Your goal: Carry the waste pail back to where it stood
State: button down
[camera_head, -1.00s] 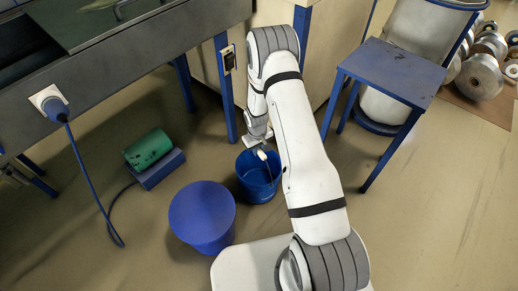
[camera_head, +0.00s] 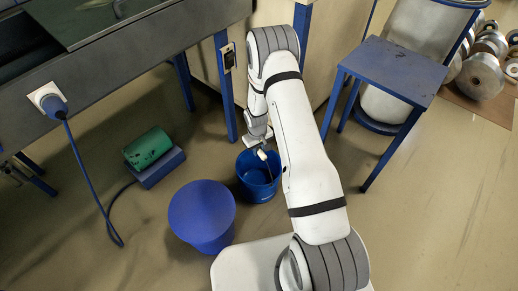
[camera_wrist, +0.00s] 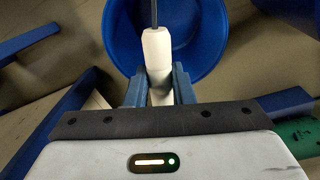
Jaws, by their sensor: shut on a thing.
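The waste pail is the open blue pail (camera_head: 256,186), low in front of the bench leg in the head view; whether it touches the floor I cannot tell. In the wrist view the pail (camera_wrist: 205,62) lies beyond my fingers, its round rim partly cut off by the top edge. My gripper (camera_wrist: 158,88) is shut on the white grip (camera_wrist: 157,48) of the pail's thin dark handle, one blue finger on each side. In the head view the white grip (camera_head: 262,155) shows above the pail, and my arm hides part of the gripper.
A blue round-topped bin (camera_head: 202,212) stands close to the pail's lower left. A green cylinder (camera_head: 148,149) on a blue base lies farther left, with a cord from a bench socket. A blue stool (camera_head: 393,72) stands right. Floor at lower right is clear.

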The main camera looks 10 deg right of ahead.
jog(key=shift+w, duration=0.1)
jog(key=c, duration=1.2)
grip_release()
jog(key=shift+o, duration=0.2)
jog(key=shift+f, duration=0.1)
jog(key=shift+r, duration=0.2)
jog(key=shift+s+a+r+p, duration=0.15)
jog(key=shift+r+p, duration=1.05)
jog(key=shift+r, duration=0.75)
jog(key=shift+s+a+r+p, duration=0.1)
jog(key=shift+r+p, duration=1.1)
jog(key=shift+r, duration=0.7)
notch_tip(320, 180, up, 8)
jog(key=p, duration=0.1)
jog(key=shift+a+p, duration=0.2)
jog(key=shift+p, duration=0.2)
